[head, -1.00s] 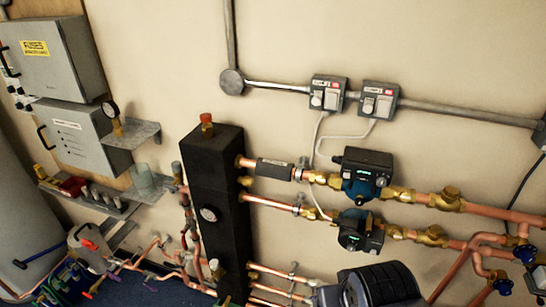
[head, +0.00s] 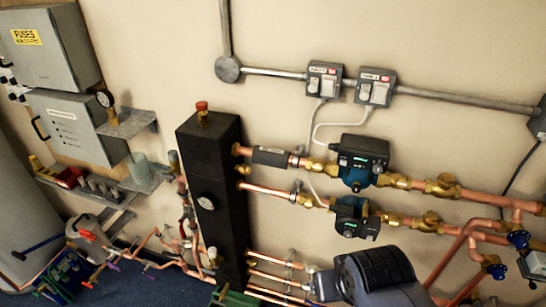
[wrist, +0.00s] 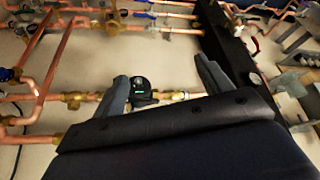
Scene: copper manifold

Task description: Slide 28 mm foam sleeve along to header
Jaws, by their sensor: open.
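The foam sleeve (head: 270,157) is a short dark grey tube around the upper copper pipe in the head view. A short bit of bare copper shows between its left end and the header (head: 228,190), a tall black box. The header also shows at upper right in the wrist view (wrist: 222,35). I cannot make out the sleeve in the wrist view. My gripper (wrist: 165,82) is open and empty, its two grey fingers apart with a pump behind them. In the head view my arm is low at the right, below the lower pump, and its fingers are not clear.
Two pumps, upper (head: 362,160) and lower (head: 355,217), with brass valves stand right of the sleeve. A pipe clip (head: 300,155) is near its right end. Switch boxes (head: 324,80) with hanging cables are above. More copper pipes (head: 275,275) run below.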

